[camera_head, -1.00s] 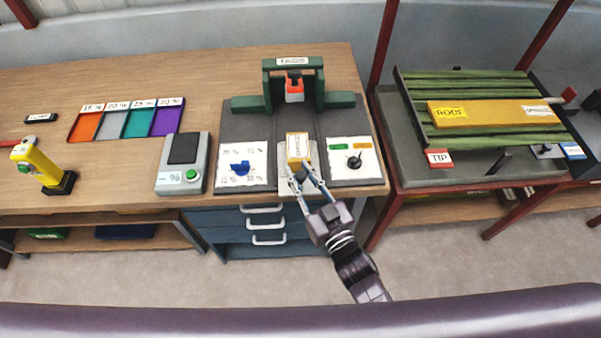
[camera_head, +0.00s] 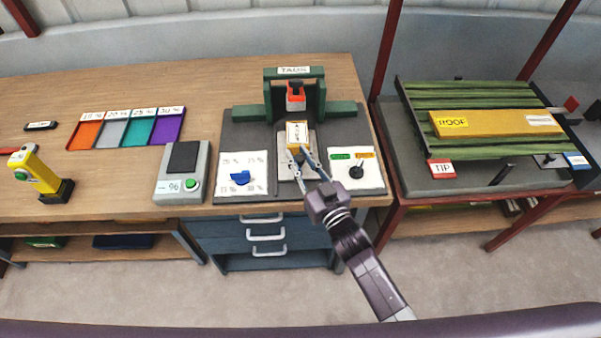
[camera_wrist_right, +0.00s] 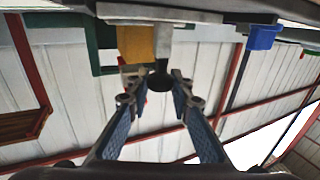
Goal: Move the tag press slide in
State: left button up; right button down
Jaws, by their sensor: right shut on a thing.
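The tag press (camera_head: 323,98) is a green frame marked TAGS, with a red and black press head (camera_head: 296,98) under its crossbar. Its slide (camera_head: 285,170) is a light grey plate in the dark base, bearing a yellow labelled block (camera_head: 297,135) just in front of the head. My right gripper (camera_head: 301,157) is at the front of the block, shut on the slide's knob. In the right wrist view the dark round knob (camera_wrist_right: 159,79) shows between the fingertips, beside the yellow block (camera_wrist_right: 137,45). My left gripper is not in view.
A panel with a blue dial (camera_head: 240,177) lies left of the slide, and one with a black knob (camera_head: 356,171) lies right. A grey device with a green button (camera_head: 193,186) stands further left. A green slatted rack (camera_head: 480,90) is at the right.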

jog(key=shift+w+f, duration=0.1)
jog(key=shift+w, duration=0.1)
jog(key=c, duration=1.7)
grip_release()
jog(key=shift+s, duration=0.1)
jog(key=v, duration=1.2)
